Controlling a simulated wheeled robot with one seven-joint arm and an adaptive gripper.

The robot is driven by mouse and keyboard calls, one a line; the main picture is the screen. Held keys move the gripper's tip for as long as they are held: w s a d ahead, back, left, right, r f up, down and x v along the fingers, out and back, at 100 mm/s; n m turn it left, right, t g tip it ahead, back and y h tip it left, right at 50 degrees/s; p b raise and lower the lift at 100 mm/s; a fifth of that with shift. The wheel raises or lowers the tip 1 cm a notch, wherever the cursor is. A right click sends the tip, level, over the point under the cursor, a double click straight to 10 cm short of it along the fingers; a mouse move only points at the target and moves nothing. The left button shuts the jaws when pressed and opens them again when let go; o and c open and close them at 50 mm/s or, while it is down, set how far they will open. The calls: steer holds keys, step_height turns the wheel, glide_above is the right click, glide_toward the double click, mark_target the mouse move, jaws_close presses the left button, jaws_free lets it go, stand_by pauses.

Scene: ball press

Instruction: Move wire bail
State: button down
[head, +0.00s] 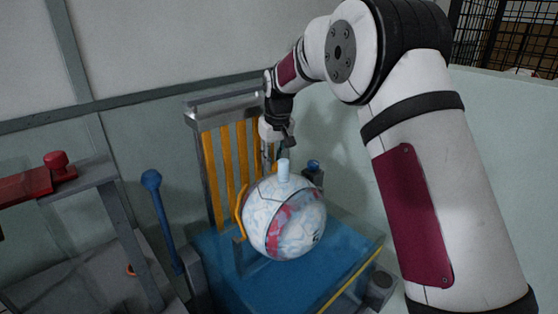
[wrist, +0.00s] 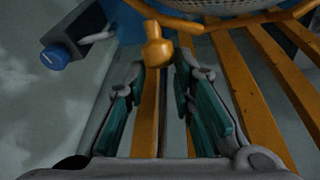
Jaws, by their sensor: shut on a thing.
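The wire bail is an orange curved bar (wrist: 185,24) with a knob (wrist: 157,50) at the top of the wrist view. In the head view its orange curve (head: 240,205) shows at the left side of a white, blue and red patterned ball (head: 290,215). My gripper (wrist: 162,72) has its two teal-padded fingers on either side of the knob and is shut on it.
The ball rests on a blue base (head: 345,262) in front of a frame with orange slats (head: 228,160). A blue-knobbed lever (head: 152,180) and a grey stand with a red bar (head: 30,185) are at left. A blue knob (wrist: 55,57) shows in the wrist view.

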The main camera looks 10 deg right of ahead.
steer(key=shift+w+a+f+b, duration=0.25)
steer(key=shift+a+f+b, duration=0.1)
steer(key=shift+f, duration=0.3)
steer(key=shift+w+a+f+b, duration=0.3)
steer(key=shift+f+b, duration=0.05)
steer(key=shift+f, duration=0.3)
steer(key=shift+w+a+f+b, duration=0.25)
steer(key=shift+a+f+b, duration=0.1)
steer(key=shift+f, duration=0.3)
steer(key=c, duration=2)
jaws_free()
steer(key=shift+f, duration=0.1)
steer(key=shift+c, duration=0.2)
steer(key=o, duration=0.4)
steer(key=shift+d, duration=0.2)
steer(key=v, duration=1.2)
